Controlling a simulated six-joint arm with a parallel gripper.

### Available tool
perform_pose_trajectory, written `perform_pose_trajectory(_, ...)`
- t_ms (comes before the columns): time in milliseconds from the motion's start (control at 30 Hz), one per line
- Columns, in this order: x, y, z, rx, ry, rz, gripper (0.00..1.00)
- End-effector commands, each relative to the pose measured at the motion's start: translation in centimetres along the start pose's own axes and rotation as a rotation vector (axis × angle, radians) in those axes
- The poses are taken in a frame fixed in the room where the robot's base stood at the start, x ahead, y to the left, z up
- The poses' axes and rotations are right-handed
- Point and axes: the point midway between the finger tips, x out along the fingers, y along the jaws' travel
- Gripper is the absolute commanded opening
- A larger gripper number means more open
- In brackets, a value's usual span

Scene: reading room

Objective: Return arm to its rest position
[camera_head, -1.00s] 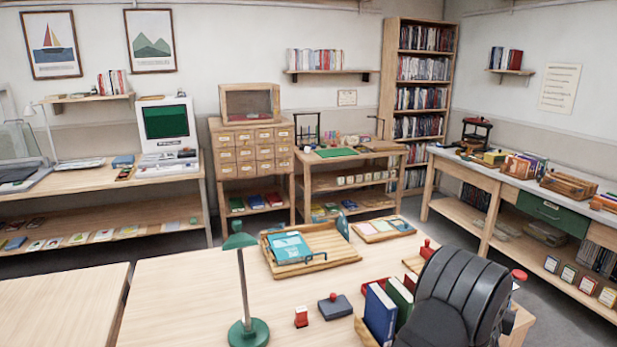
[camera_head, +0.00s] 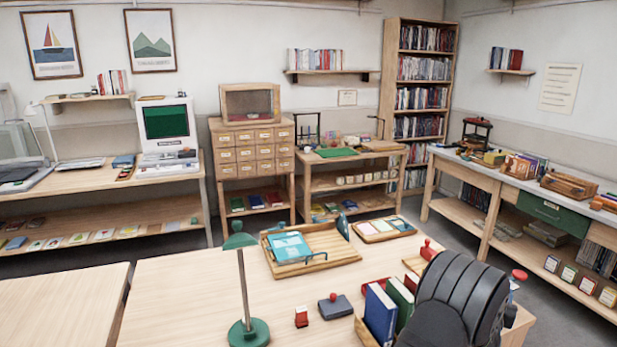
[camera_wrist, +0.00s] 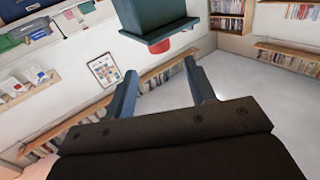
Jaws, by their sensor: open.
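My arm (camera_head: 458,300) shows as a dark grey, rounded link at the lower right of the head view, over the right end of the front table. My gripper is not visible in the head view. In the wrist view my gripper (camera_wrist: 160,68) has its two dark blue-grey fingers spread apart, with nothing between them. A dark green block (camera_wrist: 153,14) with a red round part below it shows beyond the fingertips at the top of that view; I cannot tell what it is.
The front table (camera_head: 190,290) holds a green lamp (camera_head: 245,290), a wooden tray (camera_head: 335,246), a red-handled stamp (camera_head: 302,317), a dark pad (camera_head: 335,306) and upright books (camera_head: 381,313) close beside my arm. The table's left part is clear. A side bench (camera_head: 470,175) stands at right.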

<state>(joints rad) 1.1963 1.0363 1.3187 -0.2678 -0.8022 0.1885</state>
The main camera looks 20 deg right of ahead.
Motion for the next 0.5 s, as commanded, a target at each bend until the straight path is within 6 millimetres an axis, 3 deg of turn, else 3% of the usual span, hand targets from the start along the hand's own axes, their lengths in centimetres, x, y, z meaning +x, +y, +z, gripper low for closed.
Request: perform_pose_trajectory(500,7.2,0.0,0.1,0.0,0.001,-0.001,0.5)
